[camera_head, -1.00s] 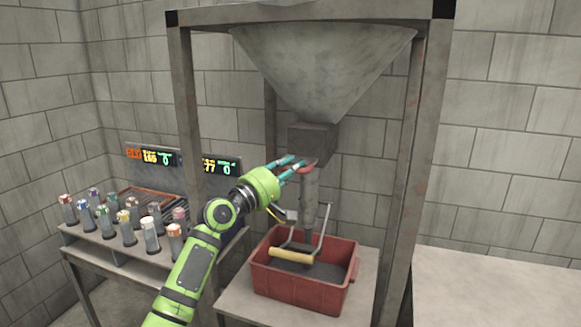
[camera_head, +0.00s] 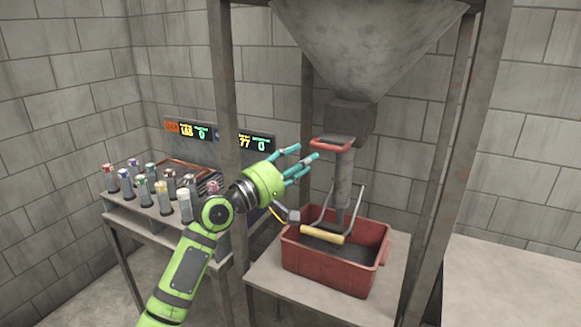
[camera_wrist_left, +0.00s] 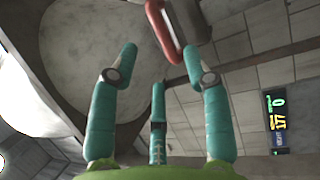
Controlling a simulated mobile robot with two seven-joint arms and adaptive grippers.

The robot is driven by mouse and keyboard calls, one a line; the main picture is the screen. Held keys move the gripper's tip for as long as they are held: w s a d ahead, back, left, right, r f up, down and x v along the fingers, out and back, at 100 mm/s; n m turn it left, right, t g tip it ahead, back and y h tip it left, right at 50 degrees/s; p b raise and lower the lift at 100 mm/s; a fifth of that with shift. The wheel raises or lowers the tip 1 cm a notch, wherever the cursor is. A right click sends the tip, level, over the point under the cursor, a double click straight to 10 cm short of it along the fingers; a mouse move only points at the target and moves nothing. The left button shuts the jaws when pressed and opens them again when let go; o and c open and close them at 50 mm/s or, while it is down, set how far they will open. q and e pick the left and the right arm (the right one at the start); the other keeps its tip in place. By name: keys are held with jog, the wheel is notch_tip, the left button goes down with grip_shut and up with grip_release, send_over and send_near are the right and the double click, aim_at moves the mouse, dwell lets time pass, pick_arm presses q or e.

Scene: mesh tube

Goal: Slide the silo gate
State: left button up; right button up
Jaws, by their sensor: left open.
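The grey cone-shaped silo (camera_head: 365,45) ends in a square block (camera_head: 350,117). The gate's red handle (camera_head: 331,145) sticks out just below the block, above a grey tube (camera_head: 344,185). My left gripper (camera_head: 303,163) is open and empty, with its teal fingers just left of the handle and pointing toward it. In the left wrist view the red handle (camera_wrist_left: 158,28) is at the top, beyond the spread fingers (camera_wrist_left: 163,80), and is cut by the picture edge. No finger is closed around it. My right gripper is not in view.
A red bin (camera_head: 325,268) with dark contents stands under the tube, with a yellow-handled frame (camera_head: 322,235) at it. Metal posts (camera_head: 228,130) flank the silo. Several capped tubes (camera_head: 163,195) stand on a bench at left. The right-hand table (camera_head: 500,270) is bare.

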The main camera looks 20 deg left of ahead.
pick_arm(q)
jog(key=shift+v, duration=1.5)
jog(key=s+a+f+m+g+y, duration=0.1)
jog(key=a+f+g+y, duration=0.15)
jog(key=f, duration=1.65)
jog(key=s+a+f+g+y, duration=0.1)
jog(key=f+g+y, duration=0.25)
jog(key=f, duration=1.55)
jog(key=s+d+f+m+g+y, duration=0.1)
jog(key=s+f+m+g, duration=0.1)
jog(key=s+f, duration=0.7)
jog(key=s+f+m+g+y, duration=0.1)
jog(key=s+f+m+g, duration=0.15)
jog(key=s+f, duration=0.65)
jog(key=s+d+f+m+g, duration=0.2)
jog(key=s+f, duration=0.4)
jog(key=s, duration=0.5)
jog(key=s+d+f+m+g, duration=0.2)
jog(key=s+f+m, duration=0.2)
jog(key=s+f, duration=0.3)
jog(key=s+d+f+m+g, duration=0.2)
jog(key=s+f, duration=0.4)
jog(key=s, duration=1)
jog(key=shift+d+f+m+g, duration=0.35)
jog(key=shift+f+m, duration=0.05)
jog(key=shift+m, duration=0.25)
